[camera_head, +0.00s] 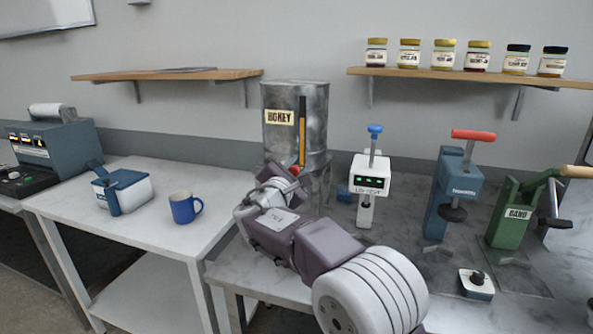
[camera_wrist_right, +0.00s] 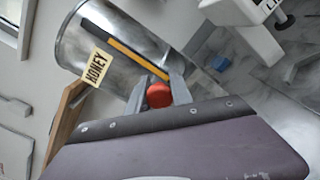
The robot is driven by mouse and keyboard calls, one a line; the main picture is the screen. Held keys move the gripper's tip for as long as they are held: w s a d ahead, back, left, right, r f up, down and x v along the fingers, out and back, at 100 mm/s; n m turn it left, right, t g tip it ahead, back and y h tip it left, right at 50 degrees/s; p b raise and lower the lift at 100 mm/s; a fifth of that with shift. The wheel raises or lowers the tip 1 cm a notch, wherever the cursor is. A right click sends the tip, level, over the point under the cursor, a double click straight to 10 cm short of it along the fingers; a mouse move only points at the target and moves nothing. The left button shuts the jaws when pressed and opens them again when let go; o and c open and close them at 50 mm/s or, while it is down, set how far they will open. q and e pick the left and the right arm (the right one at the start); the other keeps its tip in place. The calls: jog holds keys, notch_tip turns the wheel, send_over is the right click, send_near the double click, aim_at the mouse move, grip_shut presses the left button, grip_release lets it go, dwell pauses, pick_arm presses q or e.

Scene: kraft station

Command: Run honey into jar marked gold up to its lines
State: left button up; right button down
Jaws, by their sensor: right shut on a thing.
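The metal honey tank (camera_head: 330,115) stands at the back of the marble-topped bench, with a HONEY label and a dark strip gauge with an amber column on its front. My right gripper (camera_head: 284,170) is at the tank's lower front. In the right wrist view the gripper (camera_wrist_right: 160,94) is shut on the red tap knob (camera_wrist_right: 159,97), one finger on each side. The red knob also shows in the head view (camera_head: 295,170). My right arm hides the space below the tap. I cannot make out a jar marked gold. My left gripper is out of view.
Several lidded jars (camera_head: 445,56) stand on the right wall shelf (camera_head: 480,76). Right of the tank stand a white press (camera_head: 371,180), a blue press (camera_head: 452,190) and a green press (camera_head: 515,215). A blue mug (camera_head: 184,207) and a blue-white box (camera_head: 123,190) sit on the left table (camera_head: 150,232).

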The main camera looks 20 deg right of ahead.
jog(key=c, duration=1.2)
grip_release()
jog(key=shift+o, duration=0.2)
jog(key=shift+a, duration=0.1)
jog(key=b+v, duration=0.1)
jog(key=v, duration=0.8)
